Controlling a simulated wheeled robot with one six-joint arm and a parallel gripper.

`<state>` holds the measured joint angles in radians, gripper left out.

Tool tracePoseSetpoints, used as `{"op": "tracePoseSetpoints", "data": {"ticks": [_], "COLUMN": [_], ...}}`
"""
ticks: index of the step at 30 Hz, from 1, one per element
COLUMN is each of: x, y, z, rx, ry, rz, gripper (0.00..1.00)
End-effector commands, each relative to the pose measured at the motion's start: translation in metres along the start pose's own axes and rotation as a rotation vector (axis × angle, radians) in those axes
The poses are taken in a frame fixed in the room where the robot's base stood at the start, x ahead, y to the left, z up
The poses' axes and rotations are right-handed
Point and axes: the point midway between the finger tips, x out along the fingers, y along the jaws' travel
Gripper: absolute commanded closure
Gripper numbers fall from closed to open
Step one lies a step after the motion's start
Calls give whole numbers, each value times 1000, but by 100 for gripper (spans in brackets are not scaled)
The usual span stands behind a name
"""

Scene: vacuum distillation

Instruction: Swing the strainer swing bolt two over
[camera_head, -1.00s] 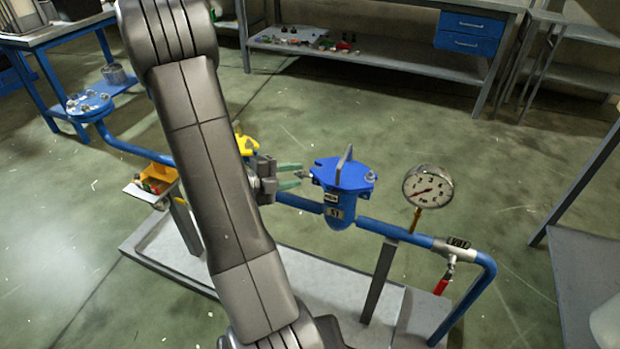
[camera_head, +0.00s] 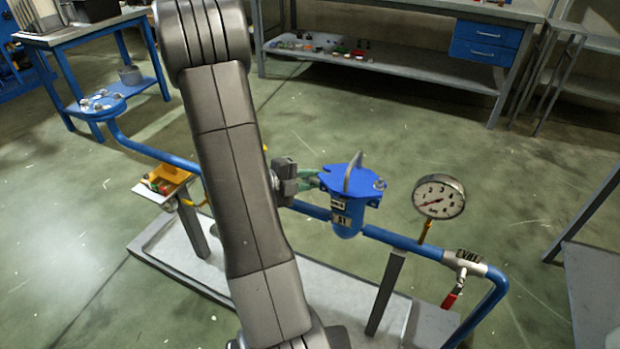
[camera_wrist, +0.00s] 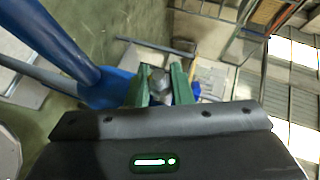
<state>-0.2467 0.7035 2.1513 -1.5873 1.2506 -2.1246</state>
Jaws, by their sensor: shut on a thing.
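The blue strainer (camera_head: 345,200) stands on the blue pipe, with a flat blue cover and an upright grey handle on top. A swing bolt (camera_head: 381,184) shows at the cover's right edge. My gripper (camera_head: 308,180) is at the cover's left edge, its green fingers closed in on something there. In the wrist view my gripper's green fingers (camera_wrist: 160,85) stand on both sides of a small grey metal piece, which looks like a swing bolt (camera_wrist: 158,80). The blue strainer body (camera_wrist: 105,92) lies just left of the fingers. The bolt's lower part is hidden.
A pressure gauge (camera_head: 438,196) and a valve with a red handle (camera_head: 455,292) stand right of the strainer. A yellow bin (camera_head: 165,180) of small parts is on the left. A workbench (camera_head: 390,75) stands at the back, with open floor before it.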

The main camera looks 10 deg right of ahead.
Motion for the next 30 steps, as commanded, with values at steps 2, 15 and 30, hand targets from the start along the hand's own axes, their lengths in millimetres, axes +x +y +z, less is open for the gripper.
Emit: {"op": "tracePoseSetpoints", "data": {"ticks": [2,15,30], "x": [-2,-4,-4], "y": [-5,-17,-24], "z": [-2,-7,-13], "rx": [24,284,485], "ry": [-14,-139,-237], "rz": [18,184,315], "gripper": [100,100,100]}}
